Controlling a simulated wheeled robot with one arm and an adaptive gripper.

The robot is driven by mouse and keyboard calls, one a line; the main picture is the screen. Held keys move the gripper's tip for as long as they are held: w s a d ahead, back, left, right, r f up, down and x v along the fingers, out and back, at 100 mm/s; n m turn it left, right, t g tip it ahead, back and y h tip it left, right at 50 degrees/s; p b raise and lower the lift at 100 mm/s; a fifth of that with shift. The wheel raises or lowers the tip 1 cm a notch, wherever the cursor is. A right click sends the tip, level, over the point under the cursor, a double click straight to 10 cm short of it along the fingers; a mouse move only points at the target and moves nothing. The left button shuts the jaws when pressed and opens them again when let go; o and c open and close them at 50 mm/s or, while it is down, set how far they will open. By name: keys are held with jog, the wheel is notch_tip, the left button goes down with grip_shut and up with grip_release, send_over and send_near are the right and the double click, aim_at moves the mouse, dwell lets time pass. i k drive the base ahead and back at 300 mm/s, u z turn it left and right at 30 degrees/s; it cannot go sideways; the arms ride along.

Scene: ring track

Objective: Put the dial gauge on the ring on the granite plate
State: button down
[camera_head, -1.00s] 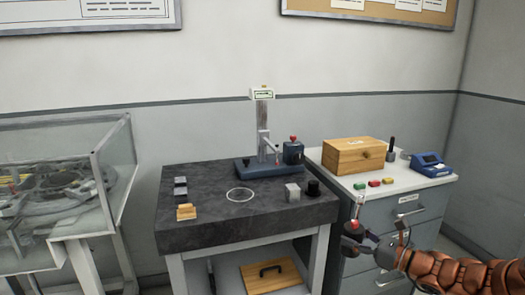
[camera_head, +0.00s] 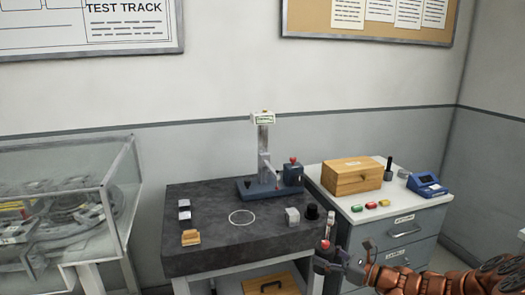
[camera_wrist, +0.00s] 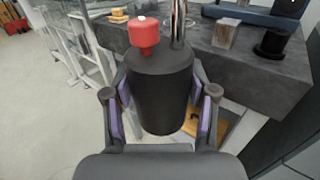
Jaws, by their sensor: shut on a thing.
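My gripper (camera_wrist: 164,108) is shut on a dark grey cylindrical body with a red knob and a shiny metal post on top, which I take for the dial gauge (camera_wrist: 158,82); no dial face shows. In the head view the gauge (camera_head: 328,243) is upright, just in front of the right front corner of the granite plate (camera_head: 215,252). My gripper (camera_head: 336,262) there is small and partly blurred into the arm. The ring (camera_head: 242,217) is a thin white circle on the plate's top, left of the gauge, with nothing inside it.
A drawer cabinet (camera_head: 405,228) is at right, a glass case (camera_head: 70,200) at left.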

aim_at(241, 221)
jog(key=z, duration=2.45)
jog(key=k, duration=1.65)
jog(key=u, duration=2.55)
jog(key=i, duration=1)
jog(key=u, duration=0.05)
